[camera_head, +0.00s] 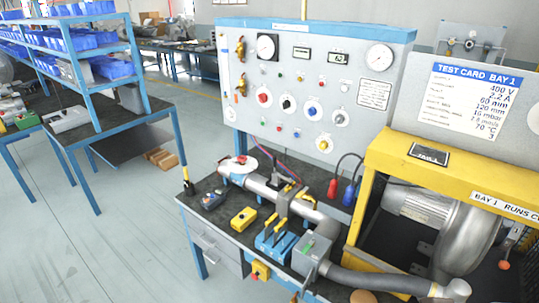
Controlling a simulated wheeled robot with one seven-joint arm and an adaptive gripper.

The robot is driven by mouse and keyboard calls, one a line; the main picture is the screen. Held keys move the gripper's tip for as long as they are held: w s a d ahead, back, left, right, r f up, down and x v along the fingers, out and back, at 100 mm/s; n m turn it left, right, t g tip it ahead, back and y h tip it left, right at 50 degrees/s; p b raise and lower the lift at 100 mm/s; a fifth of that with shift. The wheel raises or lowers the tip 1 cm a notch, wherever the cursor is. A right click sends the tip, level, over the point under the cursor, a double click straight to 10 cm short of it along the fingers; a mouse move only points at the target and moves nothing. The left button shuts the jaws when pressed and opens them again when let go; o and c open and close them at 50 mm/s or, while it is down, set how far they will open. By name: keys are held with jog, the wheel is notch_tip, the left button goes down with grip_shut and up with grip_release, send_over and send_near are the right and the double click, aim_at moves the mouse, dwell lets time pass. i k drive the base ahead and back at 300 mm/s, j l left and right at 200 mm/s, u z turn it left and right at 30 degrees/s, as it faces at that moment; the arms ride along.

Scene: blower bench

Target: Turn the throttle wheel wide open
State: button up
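A metal pipe (262,184) runs across the back of the dark-topped bench (217,216). At its left end is a round white disc with a small red part on top (241,161), which looks like the throttle wheel. It is small in this view, and I cannot tell how far it is turned. My gripper is not in view, and nothing is seen touching the wheel.
A gauge panel (345,72) stands behind the pipe. A yellow box (243,218) and blue block (275,243) sit in front. A yellow-framed blower (420,152) fills the right. The floor (120,235) at left is clear; blue shelving (92,60) stands beyond.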

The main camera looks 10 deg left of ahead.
aim_at(241, 159)
jog(key=i+j+z, duration=0.25)
jog(key=j, duration=0.35)
jog(key=j+z, duration=0.25)
jog(key=j, duration=0.3)
jog(key=i+j+z, duration=0.1)
jog(key=j+z, duration=0.2)
jog(key=j, duration=0.35)
jog(key=i+j, duration=0.1)
jog(key=j, duration=1.45)
jog(key=j+z, duration=0.1)
jog(key=j, duration=1.45)
jog(key=i, duration=0.1)
